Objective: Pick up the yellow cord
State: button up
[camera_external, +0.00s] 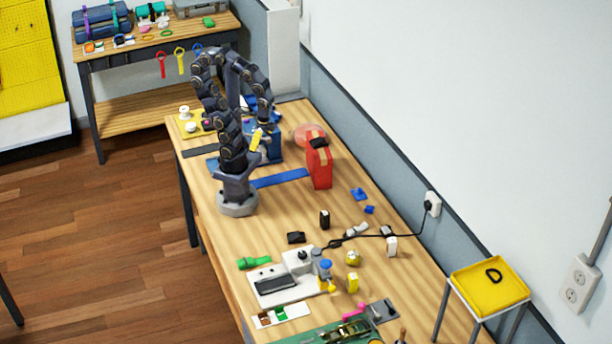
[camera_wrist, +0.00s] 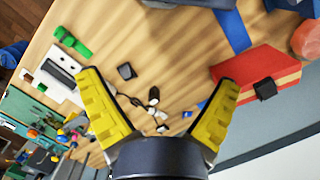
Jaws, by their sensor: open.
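My gripper (camera_external: 257,142) hangs above the far part of the workbench. Its two yellow fingers are spread wide and empty in the wrist view (camera_wrist: 157,80). I cannot make out for certain which thing is the yellow cord. A yellow strap with a loop (camera_external: 180,60) hangs from the front of the back bench. In the wrist view, none of these can be clearly identified.
A red box (camera_external: 319,162) stands near my gripper and also shows in the wrist view (camera_wrist: 255,82). A blue strap (camera_external: 280,179) lies flat beside it. A black cable (camera_external: 410,231) runs to the wall socket. A yellow tray (camera_external: 488,288) stands at right.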

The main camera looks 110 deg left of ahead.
jog(key=w+d+m, duration=0.2)
jog(key=w+m, duration=0.3)
jog(key=w, duration=0.9)
jog(key=m+t, duration=0.2)
jog(key=m, duration=1.1)
send_over(353, 255)
notch_tip(353, 255, down, 22)
jog(key=shift+s+a+r, duration=0.15)
jog(key=shift+w+f+m, duration=0.25)
jog(key=shift+f+m, duration=0.05)
jog(key=shift+f, duration=0.35)
jog(key=f, duration=0.7)
jog(key=shift+d, duration=0.25)
jog(key=c, duration=1.2)
